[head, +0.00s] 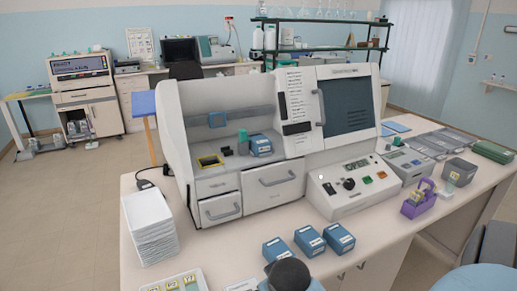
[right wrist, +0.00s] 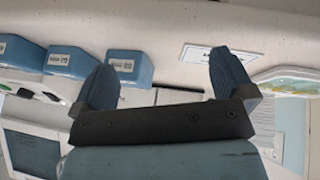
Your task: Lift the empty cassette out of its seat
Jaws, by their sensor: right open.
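The white staining machine (head: 245,140) stands on the bench with an open bay at its left. My left gripper is not in view.
Several blue labelled boxes (head: 310,240) stand on the bench front. A stack of white trays (head: 150,227) is at the left, a slide tray (head: 175,285) at the lower left. A control box (head: 350,185) and a purple rack (head: 419,199) stand to the right.

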